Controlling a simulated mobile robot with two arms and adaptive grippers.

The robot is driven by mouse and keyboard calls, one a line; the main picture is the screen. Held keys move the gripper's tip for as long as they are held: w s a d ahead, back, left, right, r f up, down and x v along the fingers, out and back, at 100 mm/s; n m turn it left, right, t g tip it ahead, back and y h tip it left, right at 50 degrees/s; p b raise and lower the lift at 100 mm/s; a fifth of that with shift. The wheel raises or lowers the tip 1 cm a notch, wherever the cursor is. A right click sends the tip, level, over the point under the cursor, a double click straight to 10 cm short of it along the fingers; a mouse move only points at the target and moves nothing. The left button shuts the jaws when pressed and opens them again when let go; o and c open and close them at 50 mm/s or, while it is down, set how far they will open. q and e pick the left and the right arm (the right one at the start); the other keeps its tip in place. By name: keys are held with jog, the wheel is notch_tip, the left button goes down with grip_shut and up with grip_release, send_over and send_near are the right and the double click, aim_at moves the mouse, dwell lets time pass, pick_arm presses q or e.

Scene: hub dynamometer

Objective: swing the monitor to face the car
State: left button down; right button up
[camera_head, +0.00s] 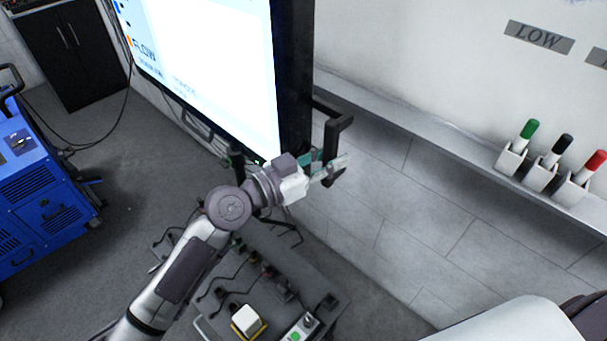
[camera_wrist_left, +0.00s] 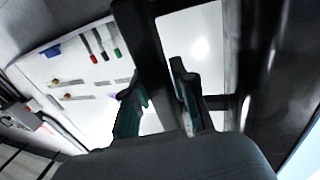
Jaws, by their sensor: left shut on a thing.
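The monitor (camera_head: 207,65) is a large black-framed screen, lit white with "FLOW" lettering, at the top centre left of the head view. A black bar handle (camera_head: 338,125) sticks out from its right side. My left gripper (camera_head: 328,168) is at the lower part of this handle, beside the monitor's lower right corner, and is shut on it. In the left wrist view, the dark handle bar (camera_wrist_left: 150,45) passes between the two green-lined fingers (camera_wrist_left: 157,100). My right gripper does not show. No car shows in these views.
A blue machine (camera_head: 38,195) stands at the left, with a black cabinet (camera_head: 73,50) behind. A ledge with marker holders (camera_head: 541,174) runs along the wall at right. A cart top with cables and a yellow-white block (camera_head: 247,321) lies below my left arm.

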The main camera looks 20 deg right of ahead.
pick_arm(q)
jog(key=shift+d, duration=0.2)
jog(key=c, duration=1)
grip_release()
jog(key=shift+a, duration=0.1)
jog(key=v, duration=1.2)
jog(key=shift+w, duration=0.15)
